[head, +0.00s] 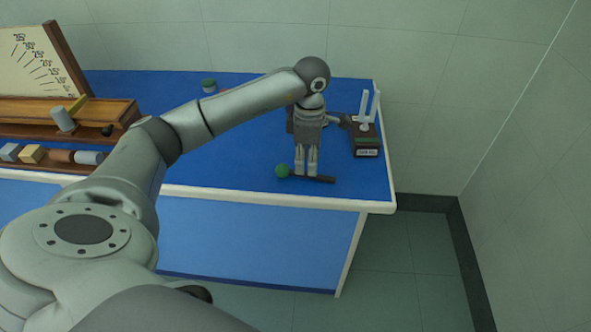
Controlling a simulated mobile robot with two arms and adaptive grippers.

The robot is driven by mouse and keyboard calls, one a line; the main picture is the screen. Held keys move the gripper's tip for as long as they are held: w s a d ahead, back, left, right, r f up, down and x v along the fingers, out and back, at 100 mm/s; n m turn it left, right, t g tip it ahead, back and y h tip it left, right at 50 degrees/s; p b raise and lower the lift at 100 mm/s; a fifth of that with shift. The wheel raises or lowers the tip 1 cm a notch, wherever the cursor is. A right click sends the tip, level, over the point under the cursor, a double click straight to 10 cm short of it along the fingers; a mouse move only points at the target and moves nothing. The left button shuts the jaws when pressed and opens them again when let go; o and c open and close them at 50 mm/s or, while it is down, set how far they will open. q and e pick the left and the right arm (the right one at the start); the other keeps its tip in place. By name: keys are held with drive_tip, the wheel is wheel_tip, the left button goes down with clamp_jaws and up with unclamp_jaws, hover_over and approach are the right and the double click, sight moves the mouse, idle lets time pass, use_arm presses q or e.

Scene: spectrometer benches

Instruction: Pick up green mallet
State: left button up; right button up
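The green mallet has a round green head (282,170) and a dark handle (323,179). It lies near the front edge of the blue bench top, with the handle pointing right. My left gripper (306,173) points down over the handle, just right of the head. Its two fingers are close together with a narrow gap. The fingertips cover part of the handle, and I cannot tell whether they grip it or only stand at it. My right gripper is not in view.
The blue bench (230,180) ends at a white edge on the right. A dark device with white uprights (366,139) stands right of the gripper. A wooden rack (60,117) with several small blocks is at left. A green-topped jar (209,86) stands at the back.

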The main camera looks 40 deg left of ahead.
sight(306, 174)
use_arm(q)
wheel_tip(306, 174, down, 5)
drive_tip(key=shift+w+r+p, duration=0.15)
drive_tip(key=shift+r+p, duration=0.05)
drive_tip(key=shift+p, duration=0.4)
drive_tip(key=shift+c, duration=0.2)
clamp_jaws()
